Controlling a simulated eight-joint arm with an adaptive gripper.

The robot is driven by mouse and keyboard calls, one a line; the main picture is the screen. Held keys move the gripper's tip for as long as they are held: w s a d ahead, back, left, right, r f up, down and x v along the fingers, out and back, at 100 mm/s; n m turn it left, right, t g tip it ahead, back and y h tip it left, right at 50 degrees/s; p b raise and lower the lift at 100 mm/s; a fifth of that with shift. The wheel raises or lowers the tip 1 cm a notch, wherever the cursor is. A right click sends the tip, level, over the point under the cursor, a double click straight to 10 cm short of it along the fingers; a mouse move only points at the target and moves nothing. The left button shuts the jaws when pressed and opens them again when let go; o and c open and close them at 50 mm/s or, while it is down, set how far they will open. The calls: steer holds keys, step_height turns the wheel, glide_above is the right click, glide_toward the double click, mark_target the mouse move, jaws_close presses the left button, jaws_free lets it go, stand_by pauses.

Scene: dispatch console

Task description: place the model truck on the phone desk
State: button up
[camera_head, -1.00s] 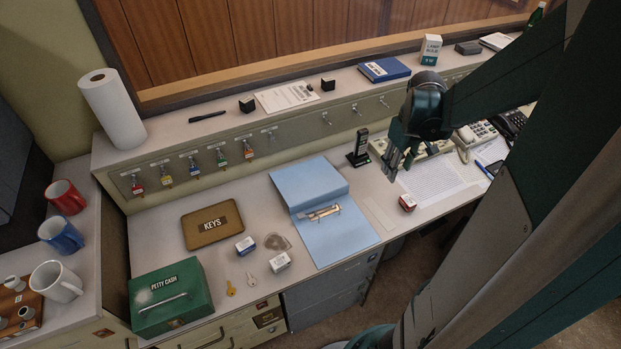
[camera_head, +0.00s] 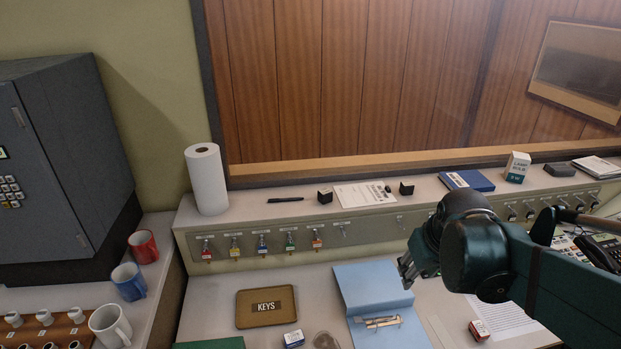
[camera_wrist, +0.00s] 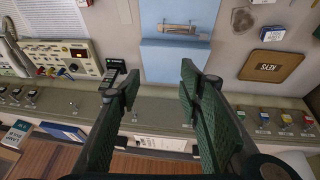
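I cannot make out a model truck in either view. The phone desk shows at the right of the head view, with a black desk phone (camera_head: 598,250) on it, largely cut off by my arm and the picture edge. My gripper (camera_head: 405,272) hangs over the right part of the blue folder (camera_head: 372,288) in the head view. In the wrist view my gripper (camera_wrist: 158,78) has its two fingers spread apart with nothing between them. The folder also shows there (camera_wrist: 178,60) beyond the fingertips.
The back ledge carries a paper roll (camera_head: 206,180), a blue book (camera_head: 467,181) and a lamp bulb box (camera_head: 517,167). Keys hang below it. The keys tray (camera_head: 265,323) lies left of the folder. Mugs (camera_head: 110,325) stand at far left.

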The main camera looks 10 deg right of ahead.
steer(key=s+a+r+t, duration=0.1)
steer(key=s+a+r, duration=0.1)
steer(key=a, duration=0.4)
steer(key=s+a+r+t+y, duration=0.1)
steer(key=s+a+r+t, duration=0.1)
steer(key=a, duration=0.5)
steer(key=shift+s+a+r, duration=0.15)
steer(key=shift+s+a, duration=0.1)
steer(key=shift+s, duration=0.55)
